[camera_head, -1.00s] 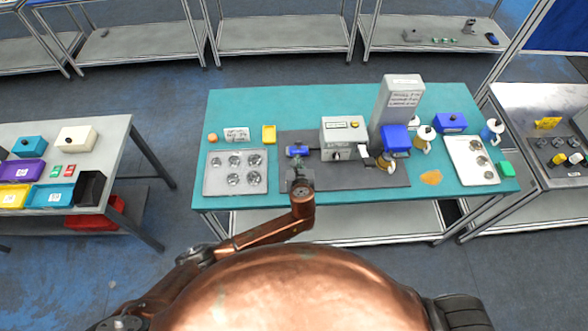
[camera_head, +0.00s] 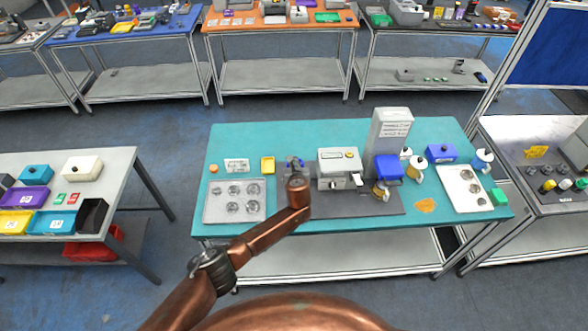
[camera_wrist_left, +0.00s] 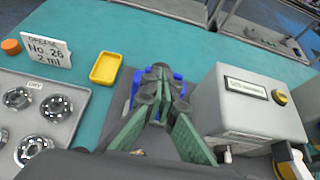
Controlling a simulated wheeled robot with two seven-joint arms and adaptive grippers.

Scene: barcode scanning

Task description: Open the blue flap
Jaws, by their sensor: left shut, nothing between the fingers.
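A small blue part (camera_head: 301,164), probably the blue flap, is at the left end of the dark mat, beside a grey box-shaped machine (camera_head: 338,165). In the left wrist view its blue edges (camera_wrist_left: 178,77) show on both sides of my fingertips. My left gripper (camera_head: 294,162) is over it, also seen in the left wrist view (camera_wrist_left: 160,74). Its fingers are shut with nothing between them and hide most of the blue part. I cannot tell whether they touch it or how far it is open. My right gripper is out of view.
A tall grey dispenser (camera_head: 391,131) with a blue head (camera_head: 388,169) stands right of the machine. The teal table's back strip (camera_head: 290,136) is clear.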

